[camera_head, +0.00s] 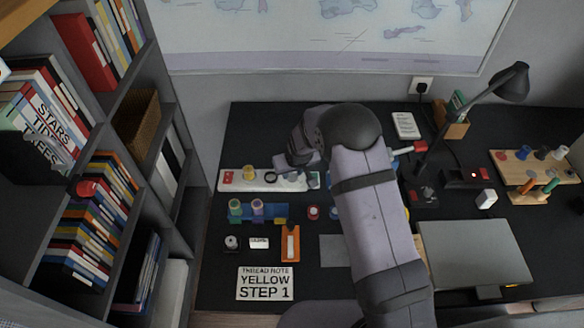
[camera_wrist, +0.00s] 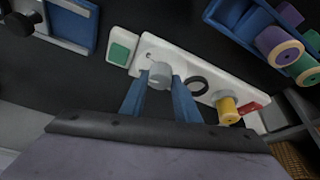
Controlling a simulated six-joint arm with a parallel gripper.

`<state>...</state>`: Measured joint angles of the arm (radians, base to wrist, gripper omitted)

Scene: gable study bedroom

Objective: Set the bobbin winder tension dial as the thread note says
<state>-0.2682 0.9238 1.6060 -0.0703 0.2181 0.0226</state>
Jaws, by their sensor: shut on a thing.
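The thread note (camera_head: 265,283) lies on the dark desk at the front left and reads "THREAD NOTE YELLOW STEP 1". The bobbin winder is a long white base (camera_head: 240,185) near the back left of the desk; it crosses the wrist view too (camera_wrist: 212,97). It carries a yellow bobbin (camera_wrist: 228,108), a dark ring (camera_wrist: 197,86) and a light grey dial knob (camera_wrist: 159,72). My gripper (camera_wrist: 157,84) is shut on the grey knob, with one blue finger on each side. Any scale marks by the knob are too small to read. In the head view my arm partly covers the winder's right end.
A blue rack (camera_head: 281,211) with green and purple spools (camera_head: 257,208) stands just in front of the winder. An orange holder (camera_head: 290,244) and a grey mat (camera_head: 334,250) lie nearer the front. A desk lamp (camera_head: 512,82) stands right. A bookshelf (camera_head: 95,125) borders the left.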

